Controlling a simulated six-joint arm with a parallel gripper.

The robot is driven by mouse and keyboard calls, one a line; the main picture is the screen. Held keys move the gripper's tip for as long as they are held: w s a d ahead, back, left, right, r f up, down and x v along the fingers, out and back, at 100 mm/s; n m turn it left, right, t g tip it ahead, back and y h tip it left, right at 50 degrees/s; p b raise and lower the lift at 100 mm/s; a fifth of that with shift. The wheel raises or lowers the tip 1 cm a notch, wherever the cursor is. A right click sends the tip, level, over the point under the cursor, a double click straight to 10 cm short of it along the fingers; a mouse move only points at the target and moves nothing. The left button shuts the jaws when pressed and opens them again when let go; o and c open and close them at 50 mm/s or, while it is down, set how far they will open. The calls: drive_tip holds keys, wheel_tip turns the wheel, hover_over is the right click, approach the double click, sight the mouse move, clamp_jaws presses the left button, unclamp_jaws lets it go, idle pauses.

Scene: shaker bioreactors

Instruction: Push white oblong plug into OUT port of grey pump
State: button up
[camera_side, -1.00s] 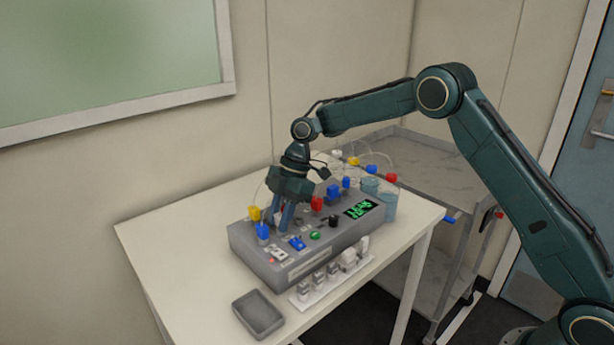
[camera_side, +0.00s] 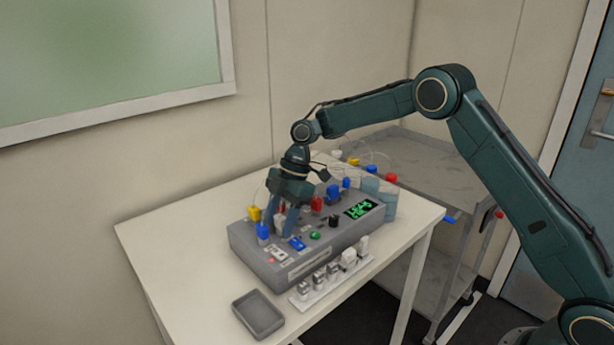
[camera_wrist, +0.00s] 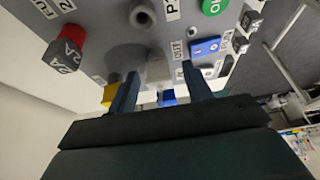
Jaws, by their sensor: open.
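The grey pump (camera_side: 262,262) sits on the white table, its top panel under my gripper. The white oblong plug (camera_wrist: 157,71) stands on the panel beside the OUT label (camera_wrist: 178,51) in the wrist view. In the side view the plug (camera_side: 281,224) shows partly between my fingers. My gripper (camera_wrist: 160,74) is open, one finger on each side of the plug with gaps visible; it also shows low over the panel in the side view (camera_side: 280,228). I cannot tell how deep the plug sits, and the port under it is hidden.
A yellow plug (camera_side: 254,213) and a blue plug (camera_side: 263,232) stand close left of my gripper. A white rack (camera_side: 330,284) and an empty grey tray (camera_side: 258,313) lie in front.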

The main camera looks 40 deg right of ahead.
drive_tip(key=v, duration=1.3)
drive_tip(key=shift+d+r, duration=0.15)
drive_tip(key=shift+r, duration=0.05)
drive_tip(key=shift+r, duration=0.1)
idle(0.3)
idle(0.4)
